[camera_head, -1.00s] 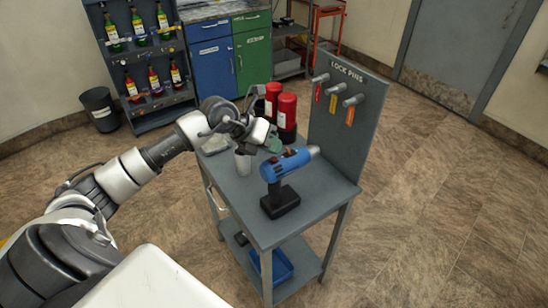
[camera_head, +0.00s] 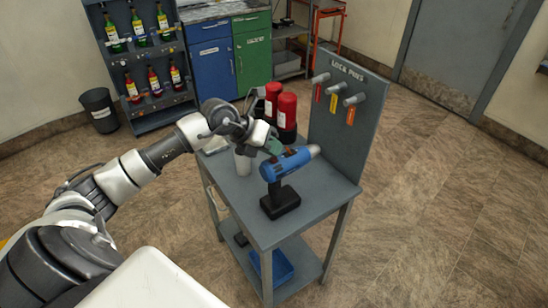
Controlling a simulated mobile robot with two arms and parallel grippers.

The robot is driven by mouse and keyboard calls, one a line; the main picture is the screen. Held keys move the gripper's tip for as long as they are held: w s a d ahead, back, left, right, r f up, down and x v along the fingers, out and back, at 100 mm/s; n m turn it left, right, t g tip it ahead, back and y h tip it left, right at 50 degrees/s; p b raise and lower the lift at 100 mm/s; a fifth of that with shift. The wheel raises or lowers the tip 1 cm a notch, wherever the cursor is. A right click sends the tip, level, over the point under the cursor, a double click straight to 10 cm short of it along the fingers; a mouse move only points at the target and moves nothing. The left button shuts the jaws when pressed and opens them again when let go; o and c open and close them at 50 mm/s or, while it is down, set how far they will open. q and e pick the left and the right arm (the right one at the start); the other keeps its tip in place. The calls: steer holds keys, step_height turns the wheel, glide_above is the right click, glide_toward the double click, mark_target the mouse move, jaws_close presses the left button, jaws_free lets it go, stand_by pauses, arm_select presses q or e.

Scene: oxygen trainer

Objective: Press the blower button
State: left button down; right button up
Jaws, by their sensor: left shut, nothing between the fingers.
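The blower (camera_head: 286,166) is a blue, drill-shaped tool with a grey nozzle pointing right. It stands upright on its black base (camera_head: 280,202) on the grey cart top. Small dark reddish parts, which may include its button, show on top of its body. My left gripper (camera_head: 274,147) is just behind and above the blower body, with its fingers shut and empty. I cannot tell whether the fingertips touch the blower. My right gripper is out of view.
Two red cylinders (camera_head: 287,113) stand behind my left gripper on the cart. A light grey cylinder (camera_head: 242,163) stands left of the blower. The lock pins panel (camera_head: 346,128) rises at the cart's right edge. The front of the cart top (camera_head: 318,200) is clear.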

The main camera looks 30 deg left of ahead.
arm_select(q)
steer(key=shift+f, duration=0.25)
stand_by(0.3)
steer(key=shift+r, duration=0.1)
steer(key=shift+r, duration=0.65)
step_height(320, 180, up, 6)
steer(key=p, duration=0.4)
steer(key=shift+d, duration=0.15)
stand_by(1.1)
